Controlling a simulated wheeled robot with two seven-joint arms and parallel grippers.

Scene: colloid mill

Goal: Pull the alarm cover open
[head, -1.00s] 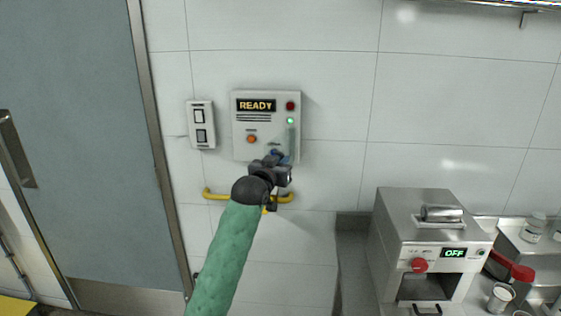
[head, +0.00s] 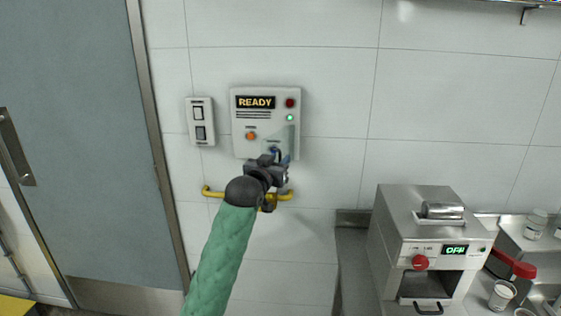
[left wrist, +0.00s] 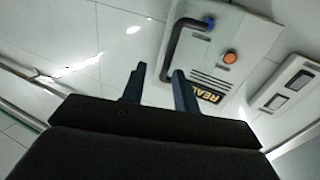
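The alarm panel (head: 242,126) is a pale wall box with a lit READY display (head: 256,102), an orange button (head: 250,136) and a red and a green lamp. A translucent greenish cover (head: 284,136) shows at its lower right. My left gripper (head: 279,157) is in front of the panel's lower right edge and hides part of it. In the left wrist view, the gripper fingers (left wrist: 158,88) are apart. A dark bent bar (left wrist: 178,40) on the panel ends between the fingertips, nearer the right finger; whether they touch is unclear. My right gripper is not in view.
A switch plate (head: 200,122) is left of the panel, and a yellow rail (head: 215,194) runs below it. A grey door (head: 85,120) stands at the left. A steel machine (head: 395,235) with a display is at the lower right.

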